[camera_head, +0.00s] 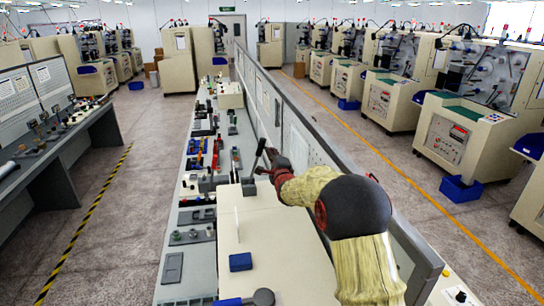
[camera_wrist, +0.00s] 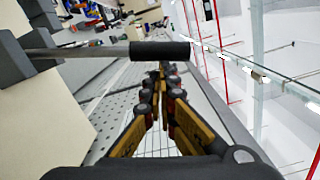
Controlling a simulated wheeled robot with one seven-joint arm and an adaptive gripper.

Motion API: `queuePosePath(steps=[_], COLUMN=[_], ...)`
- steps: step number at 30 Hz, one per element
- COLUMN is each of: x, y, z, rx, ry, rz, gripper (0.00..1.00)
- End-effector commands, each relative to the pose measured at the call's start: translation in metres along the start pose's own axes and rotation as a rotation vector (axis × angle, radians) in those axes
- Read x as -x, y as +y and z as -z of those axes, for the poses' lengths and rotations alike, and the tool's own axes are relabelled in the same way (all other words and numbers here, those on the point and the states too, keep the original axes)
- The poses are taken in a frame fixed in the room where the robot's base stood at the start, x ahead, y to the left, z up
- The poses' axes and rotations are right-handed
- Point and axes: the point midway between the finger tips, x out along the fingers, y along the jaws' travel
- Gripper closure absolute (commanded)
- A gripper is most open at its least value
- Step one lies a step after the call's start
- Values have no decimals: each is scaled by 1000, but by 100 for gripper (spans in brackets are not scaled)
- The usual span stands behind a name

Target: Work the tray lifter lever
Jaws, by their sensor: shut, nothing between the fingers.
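The lever shows in the head view as a thin rod with a black grip (camera_head: 260,147), tilted up from a grey base (camera_head: 249,187) on the bench. In the wrist view its black grip (camera_wrist: 160,50) lies crosswise at the fingertips, and its grey rod runs left towards a dark base (camera_wrist: 14,62). My gripper (camera_head: 264,163) is beside the upper part of the lever in the head view. Its fingertips (camera_wrist: 162,72) come together in the wrist view, shut and empty. I cannot tell whether they touch the grip.
A long bench (camera_head: 172,238) carries several tools and fixtures left of the lever. A blue block (camera_head: 240,262) lies on the cream surface near me. A grey perforated panel (camera_head: 297,135) stands along the bench close to my gripper. Winding machines line the right side.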

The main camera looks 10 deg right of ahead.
Motion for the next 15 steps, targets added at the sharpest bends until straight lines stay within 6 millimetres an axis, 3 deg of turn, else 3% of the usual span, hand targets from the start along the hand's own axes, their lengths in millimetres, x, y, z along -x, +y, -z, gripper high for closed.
queuePosePath(steps=[8,15], x=[-1,-2], y=[-2,-1], z=[-18,-51], rx=[75,245], ry=[-5,-6], rz=[0,-6], gripper=[100,100])
